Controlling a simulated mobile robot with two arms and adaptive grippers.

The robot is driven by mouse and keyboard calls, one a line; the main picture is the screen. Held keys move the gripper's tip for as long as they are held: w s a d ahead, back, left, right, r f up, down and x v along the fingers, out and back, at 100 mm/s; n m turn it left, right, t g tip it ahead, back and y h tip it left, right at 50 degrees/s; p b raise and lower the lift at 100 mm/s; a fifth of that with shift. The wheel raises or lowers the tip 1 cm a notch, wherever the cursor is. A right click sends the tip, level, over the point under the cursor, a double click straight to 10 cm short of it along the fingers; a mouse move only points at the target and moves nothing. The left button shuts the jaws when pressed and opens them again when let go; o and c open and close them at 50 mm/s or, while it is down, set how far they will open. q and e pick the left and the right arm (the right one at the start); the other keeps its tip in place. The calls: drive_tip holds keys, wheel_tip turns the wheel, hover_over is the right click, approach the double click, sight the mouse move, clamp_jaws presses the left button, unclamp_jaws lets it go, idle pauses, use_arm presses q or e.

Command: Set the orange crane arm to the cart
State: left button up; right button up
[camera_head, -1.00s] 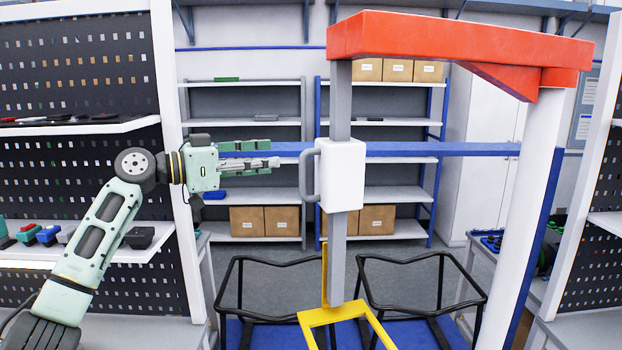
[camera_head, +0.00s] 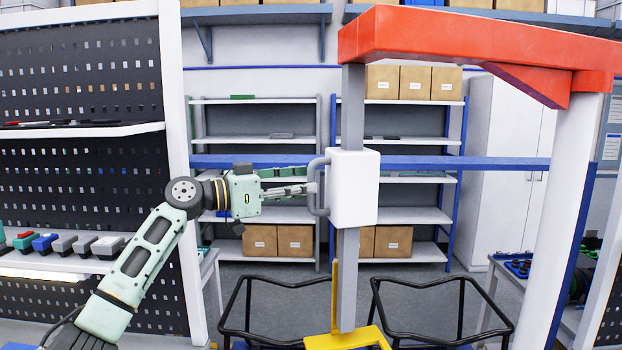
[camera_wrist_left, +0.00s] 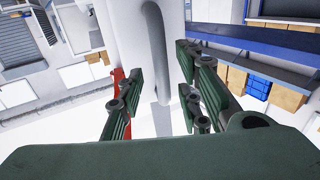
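The orange crane arm (camera_head: 455,40) reaches left from a white post at upper right. A grey mast hangs from it, carrying a white box (camera_head: 355,188) with a grey handle (camera_head: 313,187) on its left side, and a yellow fork (camera_head: 348,340) at the bottom. My left gripper (camera_head: 308,182) is at the handle, level with it. In the left wrist view its green fingers (camera_wrist_left: 160,90) are spread apart, with the handle (camera_wrist_left: 160,50) between them; contact cannot be told. Black tubular cart frames (camera_head: 265,315) stand below, cut off by the lower edge. My right gripper is out of view.
A pegboard rack (camera_head: 80,70) with shelves stands at left, close to my left arm. Shelves with cardboard boxes (camera_head: 295,240) stand behind. A blue beam (camera_head: 420,163) runs behind the white box. A side table (camera_head: 520,265) is at right.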

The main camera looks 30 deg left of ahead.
sight(312, 201)
use_arm(q)
drive_tip(key=p+x, duration=0.1)
drive_tip(key=x, duration=0.2)
drive_tip(key=shift+w+a+f, duration=0.1)
drive_tip(key=shift+w+f, duration=0.05)
drive_tip(key=shift+w, duration=0.05)
drive_tip(key=shift+s, duration=0.1)
drive_tip(key=shift+s, duration=0.1)
drive_tip(key=shift+c, duration=0.7)
clamp_jaws()
